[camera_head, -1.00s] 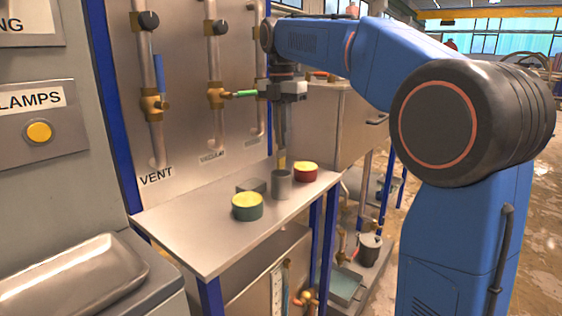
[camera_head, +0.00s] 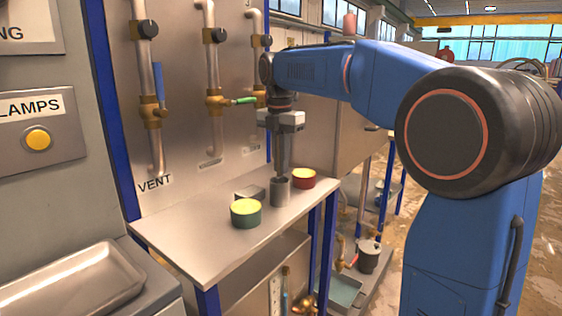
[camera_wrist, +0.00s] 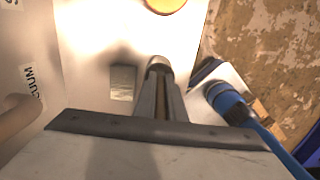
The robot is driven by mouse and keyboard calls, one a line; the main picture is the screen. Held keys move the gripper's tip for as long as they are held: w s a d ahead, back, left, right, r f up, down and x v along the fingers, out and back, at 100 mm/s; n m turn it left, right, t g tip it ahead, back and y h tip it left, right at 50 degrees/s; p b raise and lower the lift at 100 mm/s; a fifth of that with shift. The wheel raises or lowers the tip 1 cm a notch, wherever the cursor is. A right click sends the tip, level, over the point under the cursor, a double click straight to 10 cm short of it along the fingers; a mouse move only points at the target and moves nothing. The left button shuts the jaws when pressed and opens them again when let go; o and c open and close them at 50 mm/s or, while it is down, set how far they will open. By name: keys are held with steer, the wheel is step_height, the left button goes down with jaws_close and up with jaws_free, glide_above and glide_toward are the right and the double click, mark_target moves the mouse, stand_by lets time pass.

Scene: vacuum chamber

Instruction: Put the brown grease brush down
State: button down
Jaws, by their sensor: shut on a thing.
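My gripper (camera_head: 283,168) points straight down just above the grey cup (camera_head: 280,191) on the metal shelf (camera_head: 200,240). The gripper also shows in the wrist view (camera_wrist: 161,78). It is shut on the brown grease brush (camera_wrist: 161,106), which shows as a thin brown strip between the fingers. The lower end of the brush is hidden in the head view and seems to be inside the cup. The cup's rim (camera_wrist: 160,61) shows past the fingertips in the wrist view. I cannot tell whether the brush touches the cup's bottom.
A green tin with a yellow top (camera_head: 246,213) stands left of the cup, and a red tin (camera_head: 303,178) to its right. A small grey block (camera_head: 250,193) lies behind. Valve pipes (camera_head: 212,75) run up the back panel. The shelf's left part is clear.

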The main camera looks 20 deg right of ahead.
steer(key=shift+f, duration=0.45)
steer(key=c, duration=1.8)
jaws_free()
steer(key=shift+c, duration=0.2)
steer(key=r, duration=1.3)
steer(key=shift+s+a+r, duration=0.15)
steer(key=shift+a, duration=0.05)
steer(key=shift+s, duration=0.1)
steer(key=s+d+f+m+t, duration=0.2)
steer(key=s+d+f+m, duration=0.1)
steer(key=s+f+m, duration=0.9)
steer(key=s+d+f+m+t, duration=0.2)
steer(key=s+f+m, duration=1.1)
steer(key=s+f, duration=0.8)
steer(key=shift+s+d+f+t, duration=0.2)
steer(key=shift+d+t, duration=0.1)
steer(key=shift+d, duration=0.6)
